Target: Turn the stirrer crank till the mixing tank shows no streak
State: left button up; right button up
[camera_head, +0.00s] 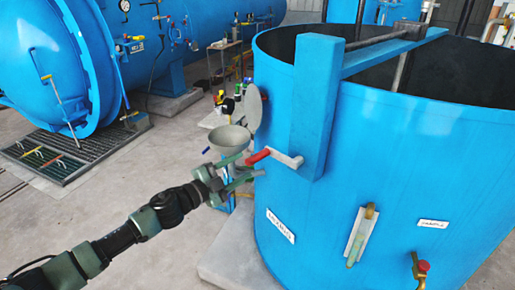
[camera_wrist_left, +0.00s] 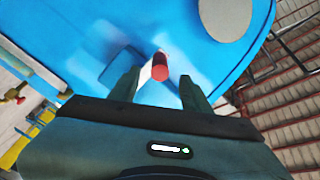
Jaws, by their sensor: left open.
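The large blue mixing tank (camera_head: 400,150) stands open at the top, with a blue bracket and a stirrer shaft across its rim. The stirrer crank (camera_head: 289,160) sticks out of the bracket's lower part, its red handle (camera_head: 258,156) pointing left. My left gripper (camera_head: 250,167) is open at the handle. In the left wrist view the red handle (camera_wrist_left: 160,68) shows between the two spread fingers, with gaps on both sides. A sight tube (camera_head: 360,236) on the tank front looks tan and greenish; I cannot tell whether it shows a streak. My right gripper is out of view.
A grey funnel (camera_head: 230,139) sits just behind my left gripper. A brass tap with a red knob (camera_head: 421,267) juts from the tank at lower right. A blue autoclave (camera_head: 60,70) stands at the back left.

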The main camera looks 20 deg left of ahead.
aim_at(258, 157)
pick_arm(q)
jog(key=p+x, duration=0.2)
jog(key=x, duration=0.5)
jog(key=shift+w+d, duration=0.1)
jog(key=shift+w, duration=0.2)
grip_shut()
dwell(1.1)
